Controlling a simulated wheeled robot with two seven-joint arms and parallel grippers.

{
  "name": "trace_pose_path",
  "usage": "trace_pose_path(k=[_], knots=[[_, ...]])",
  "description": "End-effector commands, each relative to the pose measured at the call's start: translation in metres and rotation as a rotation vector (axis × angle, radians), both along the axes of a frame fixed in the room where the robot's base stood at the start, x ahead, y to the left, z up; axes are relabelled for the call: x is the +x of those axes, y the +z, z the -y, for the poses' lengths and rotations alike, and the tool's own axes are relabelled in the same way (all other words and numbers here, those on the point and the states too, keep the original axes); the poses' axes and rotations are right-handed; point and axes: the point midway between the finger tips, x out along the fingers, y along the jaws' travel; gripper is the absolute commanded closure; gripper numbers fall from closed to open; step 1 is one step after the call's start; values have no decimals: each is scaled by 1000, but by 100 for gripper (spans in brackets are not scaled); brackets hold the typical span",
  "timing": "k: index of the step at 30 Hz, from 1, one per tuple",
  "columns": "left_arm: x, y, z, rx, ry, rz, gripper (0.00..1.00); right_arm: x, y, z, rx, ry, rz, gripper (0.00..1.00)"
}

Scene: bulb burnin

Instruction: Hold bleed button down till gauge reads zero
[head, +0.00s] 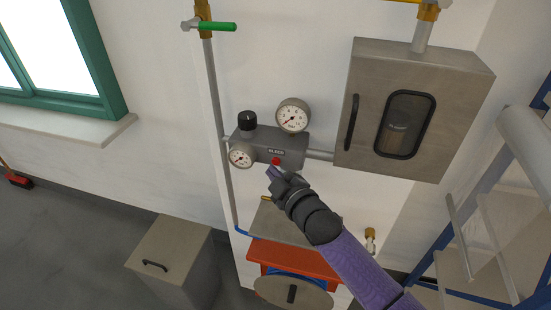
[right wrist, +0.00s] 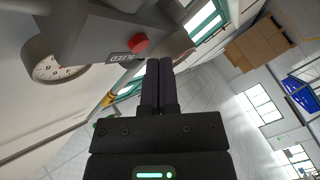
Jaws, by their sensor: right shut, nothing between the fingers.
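The red bleed button (head: 276,161) is on the front of a grey valve block (head: 282,145) on the wall, beside a "BLEED" label. A larger round gauge (head: 293,115) stands on top of the block; its needle points to the lower left. A smaller gauge (head: 241,155) is at the block's left end. My right gripper (head: 271,173) is shut and empty just below the button. In the right wrist view, the shut fingertips (right wrist: 159,64) lie to the right of the button (right wrist: 138,43), seemingly apart from it. My left gripper is out of view.
A black knob (head: 247,120) tops the block. A grey cabinet (head: 410,110) hangs to the right, joined by a pipe. A green-handled valve (head: 217,26) is above.

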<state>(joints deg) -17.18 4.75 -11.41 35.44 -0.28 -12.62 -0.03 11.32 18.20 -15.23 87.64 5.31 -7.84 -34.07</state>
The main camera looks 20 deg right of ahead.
Motion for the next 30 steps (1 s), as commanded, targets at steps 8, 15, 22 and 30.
trace_pose_path(k=[8,15,22,30], knots=[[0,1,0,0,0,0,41,-1,0,-1,1,0,0,100],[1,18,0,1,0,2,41,-19,2,-13,3,0,-1,100],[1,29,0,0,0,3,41,-37,2,-25,4,0,-1,100],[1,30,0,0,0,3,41,-42,-1,-28,0,0,0,100]])
